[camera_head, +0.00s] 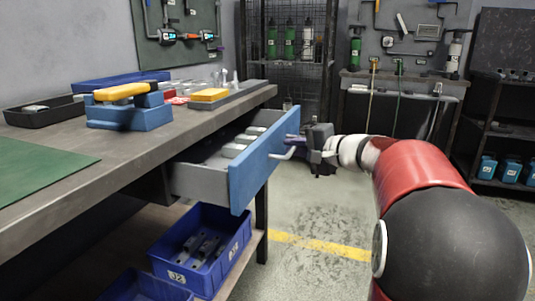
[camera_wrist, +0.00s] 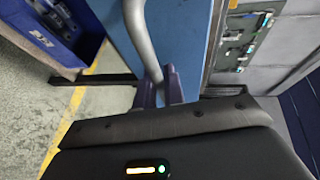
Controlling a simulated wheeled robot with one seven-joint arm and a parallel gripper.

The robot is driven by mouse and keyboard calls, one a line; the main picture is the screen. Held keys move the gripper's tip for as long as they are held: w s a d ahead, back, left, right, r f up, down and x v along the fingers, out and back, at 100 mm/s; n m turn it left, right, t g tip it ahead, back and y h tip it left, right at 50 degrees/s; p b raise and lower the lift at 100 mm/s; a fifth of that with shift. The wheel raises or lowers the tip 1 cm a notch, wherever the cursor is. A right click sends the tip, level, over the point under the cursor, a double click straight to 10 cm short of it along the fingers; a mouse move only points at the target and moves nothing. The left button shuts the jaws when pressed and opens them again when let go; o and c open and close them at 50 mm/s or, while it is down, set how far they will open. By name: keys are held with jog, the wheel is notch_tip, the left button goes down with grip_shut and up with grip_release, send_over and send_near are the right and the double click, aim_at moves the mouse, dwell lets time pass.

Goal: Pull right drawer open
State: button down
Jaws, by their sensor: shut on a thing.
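The right drawer (camera_head: 262,166) has a blue front and grey sides, and it stands pulled out from under the workbench (camera_head: 160,149). Its metal handle (camera_head: 290,148) sticks out from the blue front. My gripper (camera_head: 296,146) is at the handle, with its purple fingers around the bar. In the wrist view, the handle bar (camera_wrist: 139,35) runs down between the two fingers (camera_wrist: 161,88), and the gripper is shut on it. The blue drawer front (camera_wrist: 180,40) lies just beyond.
A blue bin (camera_head: 206,246) marked J2 with dark parts stands on the shelf below the drawer. A blue block with a yellow handle (camera_head: 128,107) and a yellow-topped item (camera_head: 209,95) are on the bench. The floor (camera_head: 310,225) right of the drawer is clear.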

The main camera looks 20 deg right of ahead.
jog(key=s+d+b, duration=0.2)
jog(key=s+d, duration=0.5)
jog(key=d, duration=0.3)
jog(key=shift+s+d, duration=0.35)
jog(key=shift+s, duration=0.05)
jog(key=c, duration=1.5)
grip_release()
jog(key=v, duration=0.7)
jog(key=shift+s+d, duration=0.15)
jog(key=shift+s, duration=0.15)
